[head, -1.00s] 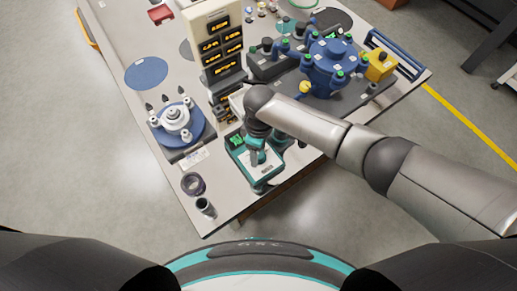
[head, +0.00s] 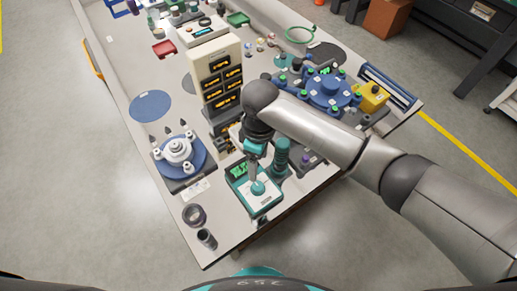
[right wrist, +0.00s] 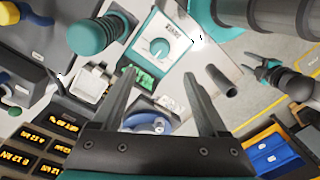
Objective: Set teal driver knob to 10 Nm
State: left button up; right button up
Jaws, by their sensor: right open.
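The teal driver controller box (head: 268,203) stands at the bench's near edge, with a green-lit display (head: 238,170) and a round teal knob (head: 258,188) on its white face. In the right wrist view the knob (right wrist: 159,49) has a white pointer mark; the setting on the display (right wrist: 138,79) is not legible to me. My right gripper (head: 252,172) is above the box, pointing down. In its wrist view the fingers (right wrist: 159,74) are spread and empty, with the knob ahead between them, apart from both. My left gripper (right wrist: 262,70) appears small at the wrist view's right.
A teal cylindrical handle (head: 282,153) stands close beside the box. A dark ring (head: 194,215) and a dark cup (head: 207,239) are left of it. A white fixture on a blue disc (head: 178,151) and a display tower (head: 217,75) stand behind.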

jog(key=shift+r, duration=1.7)
jog(key=shift+o, duration=0.2)
